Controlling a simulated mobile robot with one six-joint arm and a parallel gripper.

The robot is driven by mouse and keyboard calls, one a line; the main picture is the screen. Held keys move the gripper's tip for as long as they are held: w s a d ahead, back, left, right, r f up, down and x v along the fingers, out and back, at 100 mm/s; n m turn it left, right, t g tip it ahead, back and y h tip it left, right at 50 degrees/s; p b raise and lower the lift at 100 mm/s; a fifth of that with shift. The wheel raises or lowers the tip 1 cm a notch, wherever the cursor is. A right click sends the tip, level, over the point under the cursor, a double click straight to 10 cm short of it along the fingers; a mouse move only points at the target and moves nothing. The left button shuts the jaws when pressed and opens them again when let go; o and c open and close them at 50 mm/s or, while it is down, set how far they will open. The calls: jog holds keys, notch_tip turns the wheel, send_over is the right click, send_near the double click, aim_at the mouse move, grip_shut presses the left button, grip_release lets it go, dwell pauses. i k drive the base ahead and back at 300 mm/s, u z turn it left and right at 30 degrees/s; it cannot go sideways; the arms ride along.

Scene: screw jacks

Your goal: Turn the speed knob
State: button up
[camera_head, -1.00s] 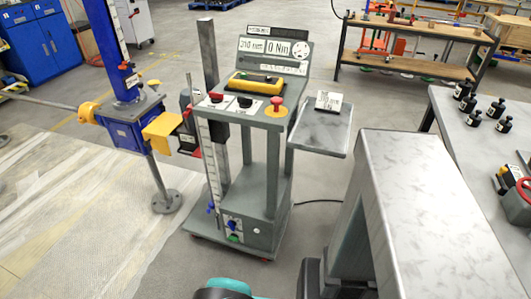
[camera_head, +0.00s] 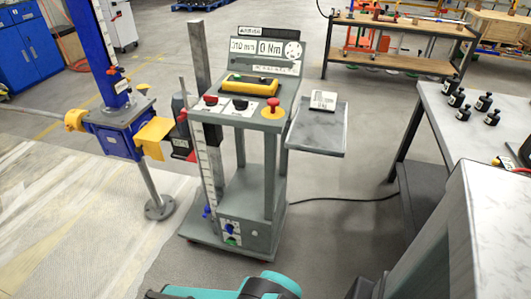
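The grey control cart (camera_head: 255,205) stands upright in the middle of the head view. Its sloped top panel carries two small knobs on white labels: a red-topped one (camera_head: 210,99) at the left and a black one (camera_head: 240,104) to its right. The labels are too small to read, so I cannot tell which is the speed knob. A red mushroom button (camera_head: 272,106) on a yellow base sits at the panel's right. The display (camera_head: 266,48) above reads 310 mm and 0 Nm. My gripper is not in view; only a teal part of my arm shows at the bottom edge.
A blue screw jack (camera_head: 110,125) with yellow parts stands left of the cart. A side shelf (camera_head: 318,134) with a small sign juts from the cart's right. A table (camera_head: 438,105) with black weights is at the right. A cable (camera_head: 345,200) crosses the floor.

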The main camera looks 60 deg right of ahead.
aim_at(240, 104)
jog(key=z, duration=0.4)
jog(key=k, duration=0.35)
jog(key=z, duration=1.5)
jog(key=k, duration=0.55)
jog(key=u, duration=0.15)
jog(key=i, duration=0.6)
jog(key=z, duration=0.1)
